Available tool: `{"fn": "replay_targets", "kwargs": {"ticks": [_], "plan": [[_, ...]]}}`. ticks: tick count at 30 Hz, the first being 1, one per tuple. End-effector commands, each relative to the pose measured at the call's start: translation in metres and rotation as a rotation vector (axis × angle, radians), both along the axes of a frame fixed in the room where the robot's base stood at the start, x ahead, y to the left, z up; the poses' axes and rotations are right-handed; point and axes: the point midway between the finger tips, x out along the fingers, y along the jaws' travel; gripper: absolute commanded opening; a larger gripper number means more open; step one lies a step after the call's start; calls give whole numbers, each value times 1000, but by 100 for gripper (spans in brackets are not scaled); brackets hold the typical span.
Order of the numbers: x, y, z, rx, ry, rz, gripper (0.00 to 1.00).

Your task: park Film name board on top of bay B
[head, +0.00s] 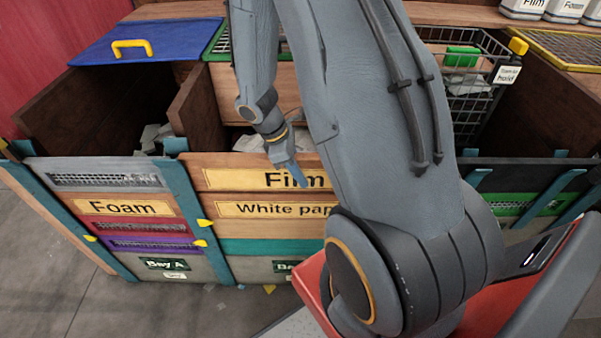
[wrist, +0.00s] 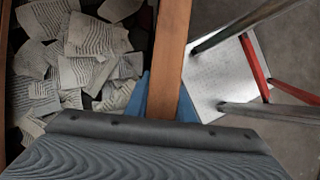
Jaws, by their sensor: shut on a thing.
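The Film name board (head: 235,179) is a brown plank with a yellow label. In the head view it lies level as the top board of bay B's front, directly above the White paper board (head: 240,209); any thin gap between them is hard to tell. My gripper (head: 288,172) is shut on the Film board's top edge, with blue fingers on either side of it. In the wrist view my gripper (wrist: 164,98) straddles the brown board (wrist: 173,50). My arm hides the board's right end and the right post of bay B.
Bay A (head: 130,207) at left has a stack with a Foam board and a grey vented top board. Paper scraps (wrist: 75,65) lie inside bay B behind the board. A blue lid (head: 150,40) and a wire basket (head: 480,95) are at the back.

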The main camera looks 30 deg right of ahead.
Motion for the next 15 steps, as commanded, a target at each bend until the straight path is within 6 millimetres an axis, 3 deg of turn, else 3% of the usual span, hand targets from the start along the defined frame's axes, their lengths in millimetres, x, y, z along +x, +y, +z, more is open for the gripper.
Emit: {"fn": "replay_targets", "kwargs": {"ticks": [8, 9, 12, 15], "plan": [[0, 0, -9, -1, 0, 0, 0], [0, 0, -9, -1, 0, 0, 23], [0, 0, -8, -1, -1, 0, 40], [0, 0, -9, -1, -1, 0, 44]]}}
